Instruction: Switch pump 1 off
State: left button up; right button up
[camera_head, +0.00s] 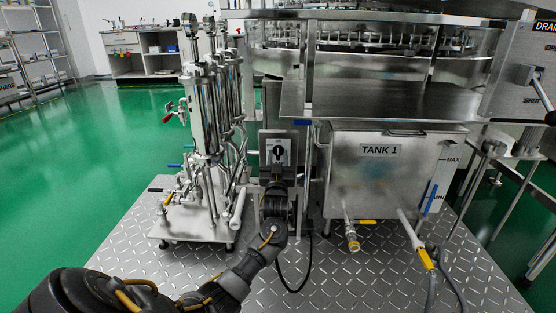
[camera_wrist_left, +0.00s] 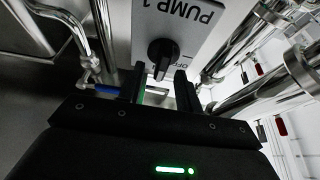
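The pump 1 switch panel (camera_wrist_left: 185,22) is a light plate marked "PUMP 1" with a black rotary knob (camera_wrist_left: 162,54). Part of an "OFF" label shows beside the knob. In the head view, the switch box (camera_head: 268,148) stands left of the tank, with the knob (camera_head: 278,150) on its front. My left gripper (camera_head: 277,188) is just below and in front of the box. In the left wrist view, my left gripper (camera_wrist_left: 161,78) is open, with one finger on each side of the knob's lower end. I cannot tell whether they touch it. My right gripper is out of view.
Steel pipes and filter housings (camera_head: 205,105) stand close on the left. Tank 1 (camera_head: 385,175) is close on the right, with a steel shelf (camera_head: 400,103) above. A black cable (camera_head: 308,262) hangs below the box. Green floor (camera_head: 110,140) is open at left.

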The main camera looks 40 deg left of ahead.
pick_arm(q)
jog(key=shift+x, duration=0.85)
grip_shut()
